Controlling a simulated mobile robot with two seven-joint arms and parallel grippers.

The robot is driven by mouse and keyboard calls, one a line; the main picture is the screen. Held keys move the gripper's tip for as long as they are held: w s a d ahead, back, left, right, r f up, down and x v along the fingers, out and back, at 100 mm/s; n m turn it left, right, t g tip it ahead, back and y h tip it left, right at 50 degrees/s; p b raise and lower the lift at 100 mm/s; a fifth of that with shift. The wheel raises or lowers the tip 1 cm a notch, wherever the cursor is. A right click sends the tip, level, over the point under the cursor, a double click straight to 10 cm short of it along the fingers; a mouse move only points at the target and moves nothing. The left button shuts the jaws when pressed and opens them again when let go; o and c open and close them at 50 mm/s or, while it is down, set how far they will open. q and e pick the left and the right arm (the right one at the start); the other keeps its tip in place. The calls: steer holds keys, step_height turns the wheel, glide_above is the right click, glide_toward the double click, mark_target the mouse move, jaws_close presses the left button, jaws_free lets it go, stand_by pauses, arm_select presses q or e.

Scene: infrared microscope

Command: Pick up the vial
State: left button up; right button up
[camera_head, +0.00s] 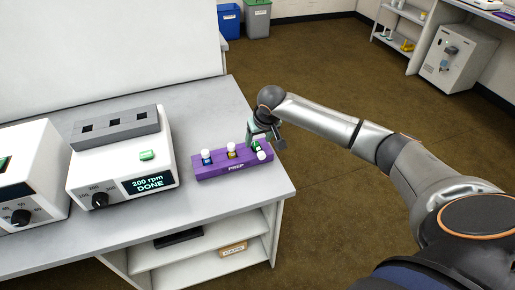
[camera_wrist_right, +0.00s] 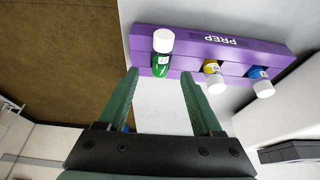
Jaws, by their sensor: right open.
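A purple rack marked PREP (camera_head: 213,171) stands near the right end of the grey bench and holds three white-capped vials. The green vial (camera_wrist_right: 162,63) is at one end, with a yellow vial (camera_wrist_right: 212,75) and a blue vial (camera_wrist_right: 260,82) beside it. In the head view the blue vial (camera_head: 207,159) is at left and the yellow vial (camera_head: 231,153) in the middle. My right gripper (camera_wrist_right: 160,74) is open, and its fingertips point at the green vial, which shows between and just beyond them. Contact cannot be told. My left gripper is out of view.
A white instrument (camera_head: 150,165) reading "200 rpm DONE" stands left of the rack, with a grey slotted block (camera_head: 115,127) on top. Another white device (camera_head: 35,175) is at far left. The bench (camera_head: 230,205) is clear in front of the rack.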

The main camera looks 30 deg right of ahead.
mark_target(257, 144)
steer(key=shift+x, duration=1.55)
steer(key=shift+r, duration=0.1)
jaws_close()
